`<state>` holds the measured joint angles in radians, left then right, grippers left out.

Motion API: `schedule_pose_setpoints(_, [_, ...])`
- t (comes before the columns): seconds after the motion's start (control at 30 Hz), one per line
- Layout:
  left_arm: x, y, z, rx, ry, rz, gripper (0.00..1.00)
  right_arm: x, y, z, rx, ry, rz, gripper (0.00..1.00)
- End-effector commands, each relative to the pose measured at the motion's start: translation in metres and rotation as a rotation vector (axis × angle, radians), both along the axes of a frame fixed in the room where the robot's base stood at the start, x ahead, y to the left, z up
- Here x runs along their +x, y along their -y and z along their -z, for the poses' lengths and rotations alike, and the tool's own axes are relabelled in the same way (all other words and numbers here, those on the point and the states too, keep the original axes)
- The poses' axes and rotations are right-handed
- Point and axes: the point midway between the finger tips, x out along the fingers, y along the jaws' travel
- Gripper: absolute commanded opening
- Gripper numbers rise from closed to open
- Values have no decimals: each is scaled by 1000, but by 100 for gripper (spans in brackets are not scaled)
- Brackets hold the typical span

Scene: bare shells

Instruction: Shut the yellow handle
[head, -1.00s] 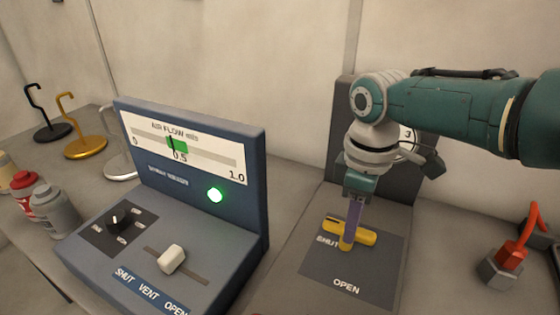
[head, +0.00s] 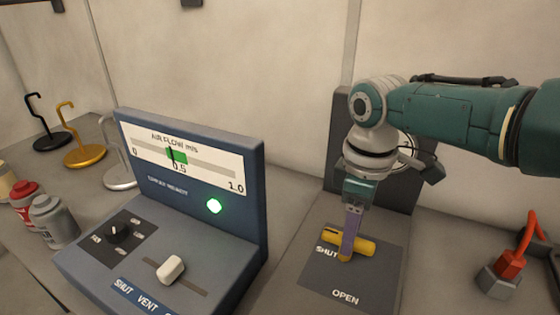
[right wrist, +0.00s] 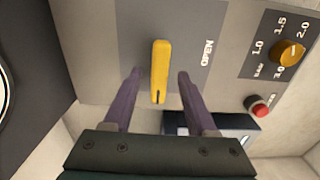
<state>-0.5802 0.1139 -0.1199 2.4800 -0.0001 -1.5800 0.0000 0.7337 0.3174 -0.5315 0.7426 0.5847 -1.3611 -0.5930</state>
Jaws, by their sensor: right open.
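The yellow handle (head: 362,244) lies on a dark plate (head: 330,278) marked SHUT at its upper left and OPEN at its lower edge. In the head view the handle runs left to right, its left end by the word SHUT. My right gripper (head: 347,258) points down over the handle and hides part of it. In the right wrist view the handle (right wrist: 160,72) shows between the two purple fingers of my right gripper (right wrist: 158,82), with a gap on both sides. The right gripper is open. My left gripper is not in view.
A blue air flow console (head: 258,200) with a lit green lamp, a knob and a white slider stands to the left. A red hook-like part (head: 515,262) is at the right. Cans (head: 55,222) and hook stands (head: 83,153) are at the far left.

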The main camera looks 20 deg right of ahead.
Motion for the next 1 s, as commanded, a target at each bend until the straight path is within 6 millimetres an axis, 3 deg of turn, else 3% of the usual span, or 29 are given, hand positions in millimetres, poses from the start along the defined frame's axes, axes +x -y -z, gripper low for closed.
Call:
schedule_pose_setpoints(0.2, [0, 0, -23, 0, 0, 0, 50, 1, 0, -48, 0, 4, -2, 57])
schedule_pose_setpoints(0.43, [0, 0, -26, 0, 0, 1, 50, 1, 0, -82, 0, 3, 0, 57])
schedule_pose_setpoints(1.0, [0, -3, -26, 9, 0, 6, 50, 0, 0, -90, 1, 1, 0, 57])
